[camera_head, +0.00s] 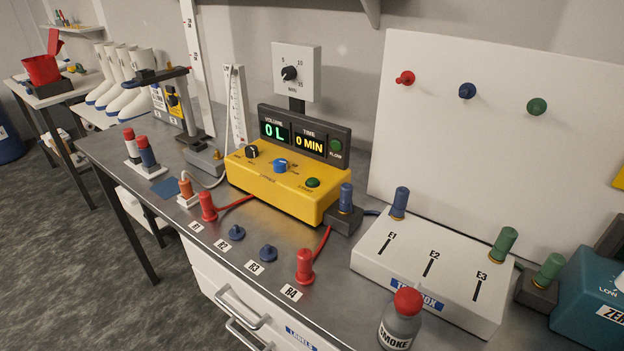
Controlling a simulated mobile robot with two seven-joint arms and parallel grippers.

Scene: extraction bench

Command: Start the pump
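The yellow pump unit (290,203) stands near the middle of the bench against the wall. Its top carries a black knob (252,152), a blue knob (281,166) and a green button (312,183) at the right. The dark display (303,132) behind reads 0 L under VOLUME and 0 MIN under TIME, with a green FLOW indicator (336,147). A white panel with a black MIN dial (289,73) stands above it. Neither of my grippers is in view.
A white box (436,270) with slots E1 to E3, a SMOKE bottle (400,322) and a teal unit (590,300) are at right. A stand (190,105) is behind left.

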